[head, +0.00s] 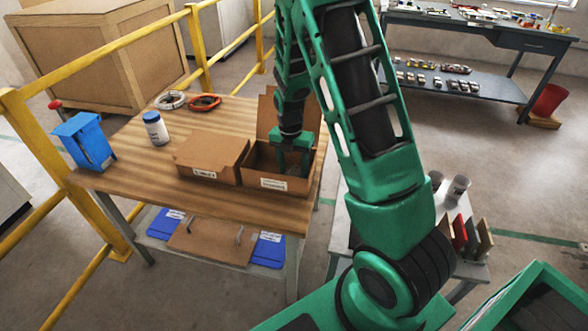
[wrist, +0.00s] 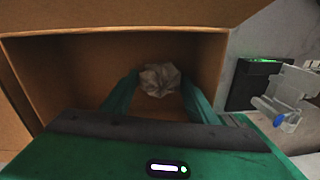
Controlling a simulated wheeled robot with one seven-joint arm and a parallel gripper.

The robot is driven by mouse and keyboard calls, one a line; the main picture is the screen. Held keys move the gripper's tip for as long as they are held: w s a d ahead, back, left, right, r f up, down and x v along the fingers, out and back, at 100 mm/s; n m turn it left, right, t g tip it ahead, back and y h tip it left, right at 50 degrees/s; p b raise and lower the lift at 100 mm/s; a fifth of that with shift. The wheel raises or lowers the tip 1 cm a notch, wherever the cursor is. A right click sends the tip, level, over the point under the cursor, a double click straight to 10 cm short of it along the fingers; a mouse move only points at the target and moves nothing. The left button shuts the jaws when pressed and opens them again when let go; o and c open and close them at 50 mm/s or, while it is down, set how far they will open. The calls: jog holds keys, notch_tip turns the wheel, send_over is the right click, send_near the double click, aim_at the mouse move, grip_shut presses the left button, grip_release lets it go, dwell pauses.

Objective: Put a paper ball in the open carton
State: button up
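The open carton (head: 262,181) is a brown box with its flap raised at the back, standing at the right end of the wooden table. In the wrist view its inside (wrist: 70,75) fills the middle. My gripper (head: 293,163) points down into it, with its lower part inside the walls. A crumpled whitish paper ball (wrist: 160,79) sits between my fingertips, filling the gap from one finger to the other. My gripper also shows in the wrist view (wrist: 161,84). Whether the ball touches the carton floor is unclear.
A closed carton (head: 212,157) stands directly left of the open one. A white bottle (head: 156,128), a blue bin (head: 85,141) and tape rolls (head: 204,102) are farther left and back. A yellow railing (head: 96,211) runs along the table's left. The front tabletop is clear.

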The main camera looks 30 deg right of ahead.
aim_at(291, 167)
jog(key=shift+r, duration=0.1)
notch_tip(291, 167, up, 11)
jog(key=s+d+r+m, duration=0.2)
jog(key=s+r+m, duration=0.4)
jog(key=m, duration=0.1)
jog(key=s+r+m, duration=0.2)
jog(key=s+m, duration=1)
jog(key=s+r+m, duration=0.3)
jog(key=s+m, duration=0.9)
jog(key=shift+s+d+r+m+t+y, duration=0.25)
jog(key=shift+s+m+t+y, duration=0.05)
jog(key=shift+s+m, duration=0.1)
